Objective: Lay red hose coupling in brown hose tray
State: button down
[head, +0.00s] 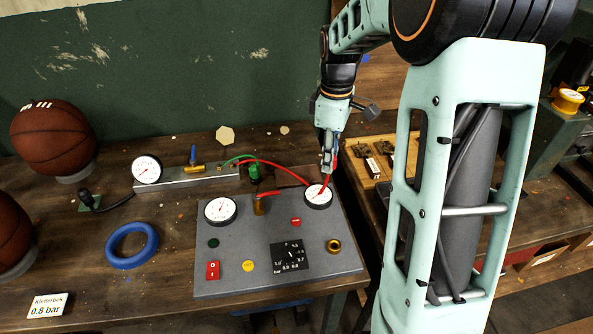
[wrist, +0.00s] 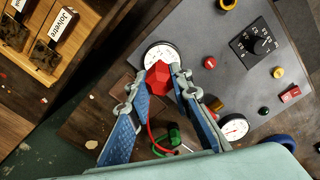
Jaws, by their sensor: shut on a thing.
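The red hose coupling (wrist: 158,77) sits between the fingertips of my gripper (wrist: 160,80) in the wrist view, and the fingers are shut on it. In the head view my gripper (head: 328,162) points down at the back right corner of the grey panel, beside a white gauge (head: 318,195).
The grey panel (head: 225,270) carries gauges, buttons and a black dial (head: 289,256). A wooden board with labelled parts (head: 372,158) lies right of my gripper. A blue ring (head: 132,246) and two basketballs, one of them here (head: 50,137), are at the left.

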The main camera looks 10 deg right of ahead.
jog(key=shift+w+a+f+p, duration=0.35)
jog(key=shift+w+a+f, duration=0.55)
jog(key=shift+w+f, duration=0.7)
jog(key=shift+w+a+f+p, duration=0.3)
jog(key=shift+w+a+f, duration=0.65)
jog(key=shift+w+f, duration=0.6)
jog(key=shift+w+a+f+p, duration=0.35)
jog(key=shift+w+a+f, duration=0.75)
jog(key=shift+w, duration=0.8)
jog(key=shift+d+f, duration=0.15)
jog(key=shift+f, duration=0.7)
jog(key=shift+d+f, duration=0.1)
jog(key=shift+f, duration=0.75)
jog(key=shift+f, duration=0.1)
jog(key=shift+f, duration=0.15)
jog(key=c, duration=1.7)
grip_release()
jog(key=shift+c, duration=0.2)
